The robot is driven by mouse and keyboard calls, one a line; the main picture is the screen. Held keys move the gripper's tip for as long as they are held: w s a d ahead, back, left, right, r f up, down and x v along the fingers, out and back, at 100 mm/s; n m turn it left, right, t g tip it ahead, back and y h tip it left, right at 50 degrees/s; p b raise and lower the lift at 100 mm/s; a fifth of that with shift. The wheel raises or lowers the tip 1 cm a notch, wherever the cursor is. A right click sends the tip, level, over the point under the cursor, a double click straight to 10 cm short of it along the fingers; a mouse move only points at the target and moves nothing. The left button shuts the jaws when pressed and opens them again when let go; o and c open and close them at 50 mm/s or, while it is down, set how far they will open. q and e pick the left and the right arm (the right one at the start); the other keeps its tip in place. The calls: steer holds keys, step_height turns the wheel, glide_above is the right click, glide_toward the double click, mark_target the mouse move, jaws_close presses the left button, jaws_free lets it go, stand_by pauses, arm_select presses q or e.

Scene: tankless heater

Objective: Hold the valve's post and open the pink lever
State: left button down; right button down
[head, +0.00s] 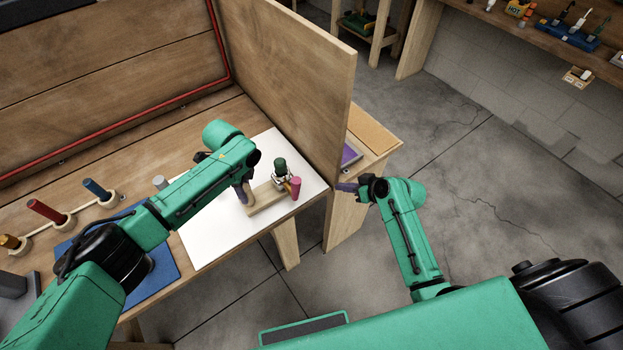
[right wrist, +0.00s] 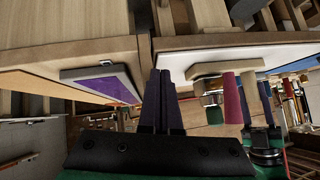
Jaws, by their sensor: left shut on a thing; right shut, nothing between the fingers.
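The valve stands on a wooden base (head: 268,197) on a white sheet, with a green-topped part (head: 280,167) and a pink lever (head: 295,187) at its right end. A short wooden post (head: 248,198) rises at the left end of the base. My left gripper (head: 242,190) is shut on this post, and its fingers are partly hidden by the arm. My right gripper (head: 345,187) is shut and empty at the bench's right edge, apart from the lever. In the right wrist view its closed fingers (right wrist: 162,100) show left of the pink lever (right wrist: 231,98).
A tall wooden panel (head: 290,75) stands behind the valve, close to my right gripper. A purple item (head: 350,155) lies on the small side table beyond it. Colored handles (head: 48,210) and a blue mat (head: 165,265) are at the left. The white sheet (head: 215,240) is clear in front.

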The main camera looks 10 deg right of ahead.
mark_target(292, 185)
arm_select(q)
steer(key=shift+f, duration=0.1)
arm_select(e)
step_height(292, 185, up, 14)
steer(key=s+g+y, duration=0.1)
steer(key=s+g, duration=0.1)
steer(key=g, duration=0.2)
steer(key=w+a+f, duration=0.2)
steer(key=a+f, duration=0.5)
steer(key=a, duration=0.2)
steer(key=shift+w+a+f+m, duration=0.2)
steer(key=shift+a+f+m, duration=0.1)
steer(key=shift+f, duration=0.05)
arm_select(q)
steer(key=shift+s+d, duration=0.1)
steer(key=shift+d, duration=0.05)
arm_select(e)
steer(key=shift+s+a+r, duration=0.15)
steer(key=shift+a+r, duration=0.05)
steer(key=shift+a, duration=0.35)
steer(key=shift+s+a+r, duration=0.1)
steer(key=shift+a+r, duration=0.1)
steer(key=shift+a, duration=0.35)
